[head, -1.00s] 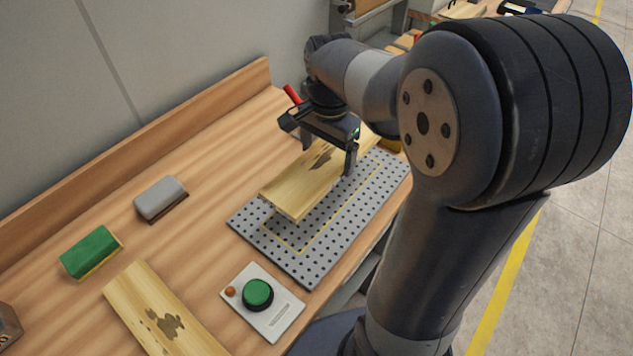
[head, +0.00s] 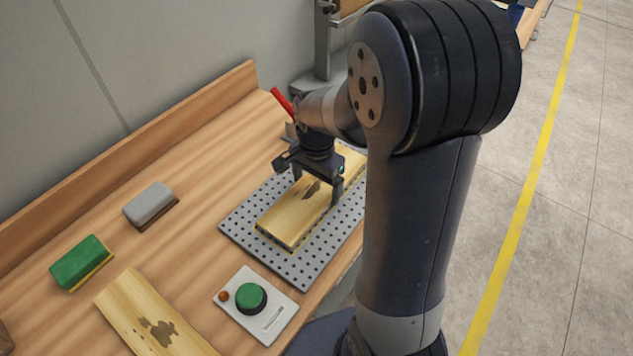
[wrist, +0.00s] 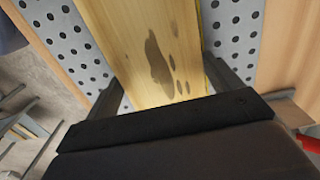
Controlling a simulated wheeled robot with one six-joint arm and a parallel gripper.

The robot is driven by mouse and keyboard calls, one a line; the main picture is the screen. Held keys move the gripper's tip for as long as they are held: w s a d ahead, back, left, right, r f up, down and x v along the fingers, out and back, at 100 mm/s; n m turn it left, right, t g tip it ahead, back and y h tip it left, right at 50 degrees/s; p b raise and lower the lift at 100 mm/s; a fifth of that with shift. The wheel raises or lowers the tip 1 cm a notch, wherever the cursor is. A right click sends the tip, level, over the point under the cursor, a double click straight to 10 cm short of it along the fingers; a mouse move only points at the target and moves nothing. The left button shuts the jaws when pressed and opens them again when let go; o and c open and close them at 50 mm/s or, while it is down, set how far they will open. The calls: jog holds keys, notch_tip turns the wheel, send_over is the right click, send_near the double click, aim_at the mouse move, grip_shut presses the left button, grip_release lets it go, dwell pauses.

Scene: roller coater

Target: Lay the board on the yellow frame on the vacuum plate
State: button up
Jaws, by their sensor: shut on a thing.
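My gripper (head: 318,181) is shut on a light wooden board (head: 290,217) with dark stains. It grips the board across its width, one finger on each long side. The board also shows between the fingers in the wrist view (wrist: 150,50). The board is over the grey perforated vacuum plate (head: 241,222) and looks flat on it or very close to it. A thin line of the yellow frame (head: 262,236) shows along the board's near end and edge; the rest is hidden under the board and gripper.
A control box with a green button (head: 251,298) sits in front of the plate. A second stained board (head: 130,310) lies at the front left. A green block (head: 82,262) and a grey block (head: 151,204) lie on the left of the bench. A red handle (head: 282,100) stands behind the gripper.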

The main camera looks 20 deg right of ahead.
aim_at(317, 188)
jog(key=o, duration=0.9)
jog(key=shift+f, duration=0.1)
jog(key=shift+o, duration=0.2)
notch_tip(317, 188, up, 8)
jog(key=shift+f, duration=0.1)
